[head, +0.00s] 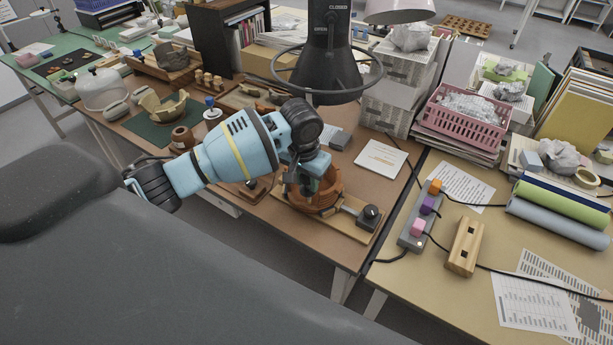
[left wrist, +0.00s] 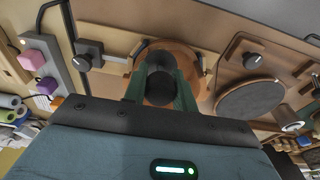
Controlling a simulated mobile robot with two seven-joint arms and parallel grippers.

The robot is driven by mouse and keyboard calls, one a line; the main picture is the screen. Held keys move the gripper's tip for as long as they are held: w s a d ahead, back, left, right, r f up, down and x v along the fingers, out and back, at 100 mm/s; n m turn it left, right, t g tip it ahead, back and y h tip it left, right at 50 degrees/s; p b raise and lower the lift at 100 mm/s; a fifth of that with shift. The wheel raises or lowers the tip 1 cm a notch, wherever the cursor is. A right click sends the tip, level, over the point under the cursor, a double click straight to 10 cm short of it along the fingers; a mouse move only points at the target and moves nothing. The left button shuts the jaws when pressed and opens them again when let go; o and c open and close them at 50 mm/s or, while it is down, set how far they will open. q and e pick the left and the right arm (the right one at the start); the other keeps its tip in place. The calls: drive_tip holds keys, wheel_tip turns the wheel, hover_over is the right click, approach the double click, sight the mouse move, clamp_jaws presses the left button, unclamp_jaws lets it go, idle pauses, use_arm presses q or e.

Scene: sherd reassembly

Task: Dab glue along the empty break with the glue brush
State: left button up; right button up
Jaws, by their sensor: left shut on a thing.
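My left gripper (head: 312,184) comes down over a terracotta-coloured vessel (head: 327,201) on a wooden board (head: 346,227). In the left wrist view, the green fingers of the gripper (left wrist: 160,92) are shut on a dark, round-ended thing (left wrist: 160,87), which looks like the handle of the glue brush. Its tip is hidden. The vessel's orange rim (left wrist: 193,62) shows around and behind the fingers. I cannot tell whether the brush touches it, and the break edge cannot be made out. A black knob (head: 371,213) sits on the board, right of the vessel. My right gripper is out of view.
A black cone with a ring (head: 327,70) hangs just above and behind my left gripper. A power strip (head: 417,228) and a wooden block (head: 464,247) lie to the right. A white sheet (head: 381,158) lies behind the board.

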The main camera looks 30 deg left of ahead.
use_arm(q)
drive_tip(key=shift+w+f, duration=0.15)
drive_tip(key=shift+f, duration=0.5)
drive_tip(key=shift+w+f, duration=0.15)
drive_tip(key=shift+f, duration=0.45)
drive_tip(key=shift+s+a+r, duration=0.2)
drive_tip(key=shift+a+r, duration=0.15)
drive_tip(key=shift+a, duration=0.3)
drive_tip(key=shift+a+f, duration=0.55)
drive_tip(key=shift+a, duration=1.9)
wheel_tip(320, 180, up, 8)
drive_tip(key=s, duration=0.1)
drive_tip(key=shift+r, duration=0.2)
drive_tip(key=shift+a, duration=0.1)
drive_tip(key=shift+r, duration=0.1)
